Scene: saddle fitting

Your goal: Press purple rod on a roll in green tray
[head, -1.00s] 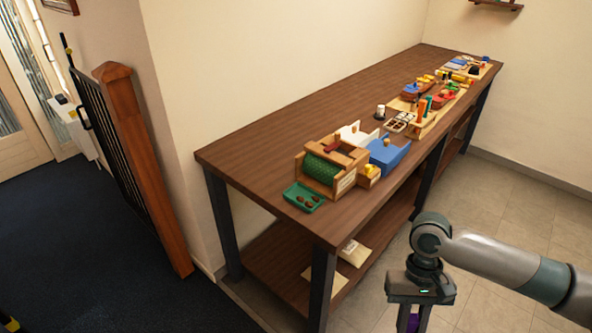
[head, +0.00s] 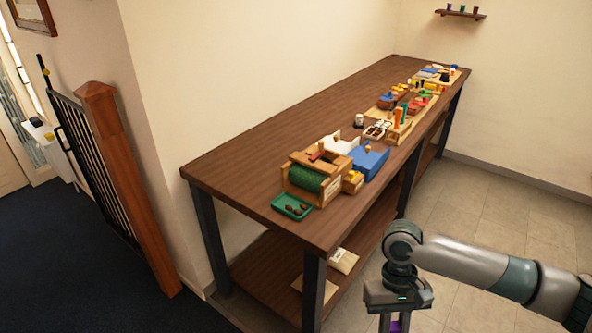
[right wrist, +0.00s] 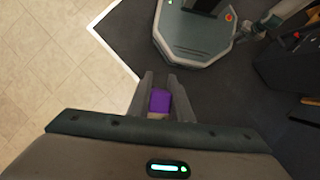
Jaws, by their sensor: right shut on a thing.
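My right gripper (head: 395,324) is at the bottom of the head view, in front of the table and below its top. It is shut on a purple thing (right wrist: 160,101), which shows between the fingers in the right wrist view. I take it for the purple rod; most of it is hidden. The gripper is well apart from the tray. My left gripper is not in view.
The long brown table (head: 240,170) runs along the wall. A wooden box with a green roller (head: 306,179), a blue block (head: 368,162) and several small items stand on it. A black gate with a wooden post (head: 128,195) stands at the left. Tiled floor is free at the right.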

